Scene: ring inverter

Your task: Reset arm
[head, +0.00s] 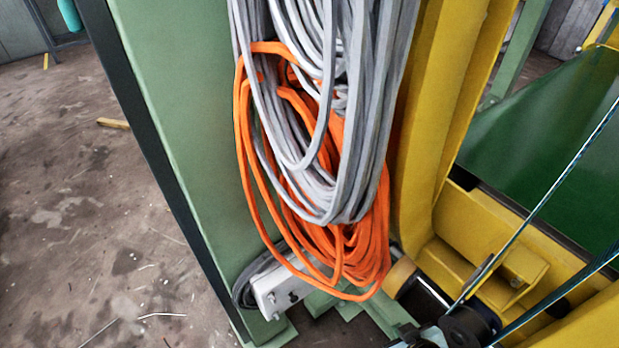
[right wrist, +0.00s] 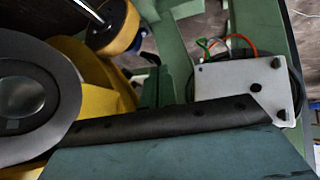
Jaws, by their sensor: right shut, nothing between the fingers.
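The dark mechanical part at the bottom edge of the head view, right of centre, seems to be my right gripper (head: 458,328). It is shut and empty; its fingertips are hard to make out. It is just right of a dark cylinder and in front of a yellow frame (head: 475,235). In the right wrist view no fingers can be told for sure. My left gripper is not in view.
Coils of grey cable (head: 345,195) and orange cable (head: 372,250) hang against a green post (head: 185,110). A white plate (head: 282,285) is below them; a white plate (right wrist: 243,84) with wires shows in the wrist view. Stained floor (head: 85,210) is open at left.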

